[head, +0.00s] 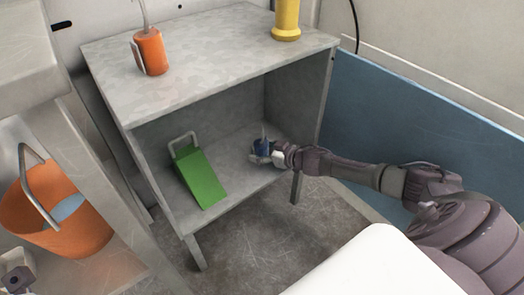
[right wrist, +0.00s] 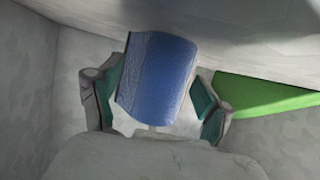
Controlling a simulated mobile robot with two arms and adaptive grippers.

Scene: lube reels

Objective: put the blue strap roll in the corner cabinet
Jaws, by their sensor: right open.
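The blue strap roll (head: 262,147) is inside the grey corner cabinet (head: 227,66), toward the right of its inner shelf. In the right wrist view the roll (right wrist: 158,80) lies between the two fingers of my right gripper (right wrist: 155,100). The fingers are spread, with a gap visible on both sides of the roll. In the head view my right gripper (head: 268,157) reaches into the open front of the cabinet and partly hides the roll. My left gripper is not in view.
A green wedge (head: 202,178) with a grey handle stands left on the inner shelf. An orange container (head: 150,52) and a yellow cylinder (head: 286,20) stand on the cabinet top. An orange bucket (head: 60,220) is at left. A blue panel (head: 400,125) stands right of the cabinet.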

